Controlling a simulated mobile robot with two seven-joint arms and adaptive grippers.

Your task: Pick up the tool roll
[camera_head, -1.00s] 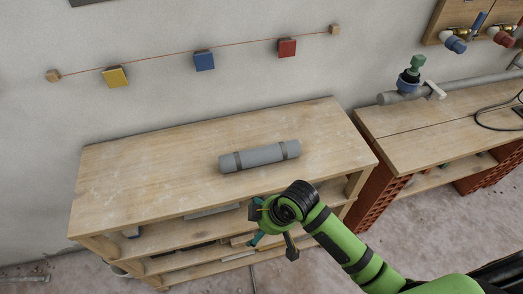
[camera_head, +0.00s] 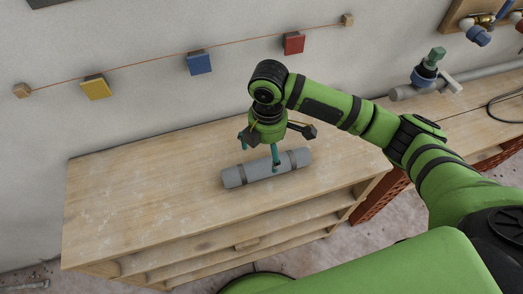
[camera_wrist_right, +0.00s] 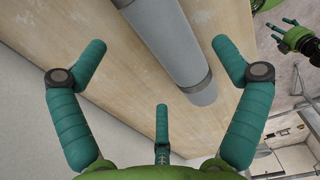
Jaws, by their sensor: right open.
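The tool roll (camera_head: 255,169) is a grey cylinder with two darker bands, lying on the top of the wooden bench (camera_head: 130,205). It also shows in the right wrist view (camera_wrist_right: 165,35), running from the top edge to the middle. My right gripper (camera_head: 260,150) is over the roll, fingers pointing down; one teal finger overlaps the roll in the head view. In the wrist view my right gripper (camera_wrist_right: 160,60) is open and empty, its fingers spread wide with the roll between and beyond them. My left gripper (camera_wrist_right: 278,27) shows at the wrist view's upper right, fingers apart and empty.
Yellow (camera_head: 96,87), blue (camera_head: 199,63) and red (camera_head: 293,43) blocks hang on a string along the wall behind. A second bench (camera_head: 470,125) with a pipe and valve (camera_head: 428,72) stands right. The bench top left of the roll is clear.

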